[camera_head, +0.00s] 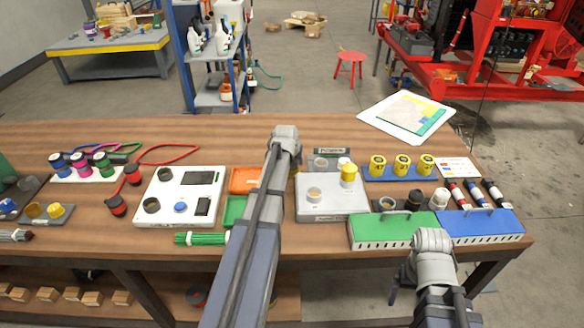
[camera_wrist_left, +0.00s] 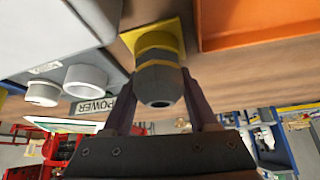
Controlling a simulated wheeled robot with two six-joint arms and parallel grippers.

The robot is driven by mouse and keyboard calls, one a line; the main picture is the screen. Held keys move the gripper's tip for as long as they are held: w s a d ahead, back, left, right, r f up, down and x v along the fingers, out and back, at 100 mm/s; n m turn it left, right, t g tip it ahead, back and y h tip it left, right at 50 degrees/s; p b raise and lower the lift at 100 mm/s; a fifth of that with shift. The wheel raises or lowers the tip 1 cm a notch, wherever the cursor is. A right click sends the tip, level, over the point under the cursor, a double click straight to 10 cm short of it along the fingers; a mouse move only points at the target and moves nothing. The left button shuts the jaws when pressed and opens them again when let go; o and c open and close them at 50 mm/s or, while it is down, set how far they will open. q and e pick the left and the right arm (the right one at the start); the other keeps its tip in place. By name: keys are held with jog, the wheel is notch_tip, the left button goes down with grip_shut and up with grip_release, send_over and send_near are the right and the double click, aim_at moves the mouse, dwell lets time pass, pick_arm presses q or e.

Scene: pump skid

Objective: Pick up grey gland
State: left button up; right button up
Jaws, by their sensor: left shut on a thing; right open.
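The grey gland (camera_wrist_left: 158,85) shows in the left wrist view as a dark grey hexagonal body with a yellow band, over a yellow square patch (camera_wrist_left: 178,32). My left gripper (camera_wrist_left: 160,102) is shut on it, with one finger on each side. Whether the gland touches the patch I cannot tell. In the head view my left arm hides both gland and gripper, between the orange tray (camera_head: 245,180) and the light grey box (camera_head: 330,212). My right gripper (camera_head: 398,283) is open, low at the table's front edge, mostly hidden by its own arm.
The light grey box has round ports and a yellow-topped part (camera_head: 348,172). A POWER label (camera_wrist_left: 95,105) stands near it in the left wrist view. A green case (camera_head: 380,230) and a blue case (camera_head: 482,225) lie at the right. The table's back strip is mostly clear.

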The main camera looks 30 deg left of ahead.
pick_arm(q)
grip_shut()
jog(key=shift+r, duration=0.1)
notch_tip(320, 180, up, 10)
jog(key=p, duration=1)
